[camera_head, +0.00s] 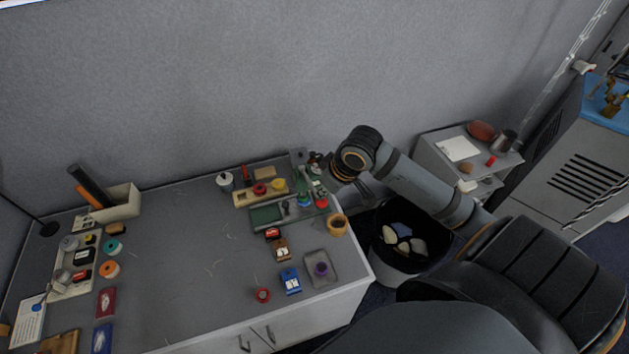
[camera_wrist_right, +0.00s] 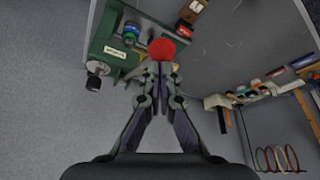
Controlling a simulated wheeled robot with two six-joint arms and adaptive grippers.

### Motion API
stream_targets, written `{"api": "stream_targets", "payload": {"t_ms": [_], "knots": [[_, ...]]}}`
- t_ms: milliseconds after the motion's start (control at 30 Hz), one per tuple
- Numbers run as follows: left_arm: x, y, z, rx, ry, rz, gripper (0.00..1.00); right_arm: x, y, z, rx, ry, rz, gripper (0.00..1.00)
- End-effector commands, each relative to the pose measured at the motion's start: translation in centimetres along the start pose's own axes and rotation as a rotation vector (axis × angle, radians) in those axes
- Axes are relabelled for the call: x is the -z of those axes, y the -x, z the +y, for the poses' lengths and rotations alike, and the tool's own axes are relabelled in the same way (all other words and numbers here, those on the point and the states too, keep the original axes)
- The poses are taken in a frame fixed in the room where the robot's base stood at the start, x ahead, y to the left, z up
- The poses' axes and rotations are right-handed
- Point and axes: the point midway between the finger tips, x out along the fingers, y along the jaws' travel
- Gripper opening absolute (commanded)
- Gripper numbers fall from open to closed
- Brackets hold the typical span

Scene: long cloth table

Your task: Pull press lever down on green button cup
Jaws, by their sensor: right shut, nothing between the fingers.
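A green press (camera_head: 304,181) stands at the back right corner of the table. In the right wrist view the green press body (camera_wrist_right: 108,32) is at the upper left with a pale label. A round red knob (camera_wrist_right: 162,48), apparently the lever's end, shows just beyond the fingertips of my right gripper (camera_wrist_right: 158,68). The fingers are together and empty; whether they touch the knob I cannot tell. In the head view my right gripper (camera_head: 326,168) is small and dark beside the press. Small green and red cups (camera_head: 321,197) stand by the press; the green button cup is hard to single out. My left gripper is out of view.
An orange-brown cup (camera_head: 337,225) stands near the right edge. A bin (camera_head: 390,268) stands beside the table. The table's middle (camera_head: 185,255) is mostly clear.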

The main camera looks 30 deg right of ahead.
Motion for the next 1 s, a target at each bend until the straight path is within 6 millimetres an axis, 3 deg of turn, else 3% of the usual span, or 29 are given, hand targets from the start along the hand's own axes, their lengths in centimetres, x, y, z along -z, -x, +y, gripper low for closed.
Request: {"api": "stream_targets", "payload": {"t_ms": [267,733,1000], "knots": [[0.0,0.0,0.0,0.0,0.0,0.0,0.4,-0.1,-0.1,0.0,0.0,-0.001,-0.001,0.0],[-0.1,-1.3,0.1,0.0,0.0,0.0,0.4,-1.7,-2.6,-0.3,0.0,-0.001,-0.001,0.0],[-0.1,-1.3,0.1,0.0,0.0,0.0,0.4,-1.8,-2.7,-0.3,0.0,-0.001,-0.001,0.0]]}}
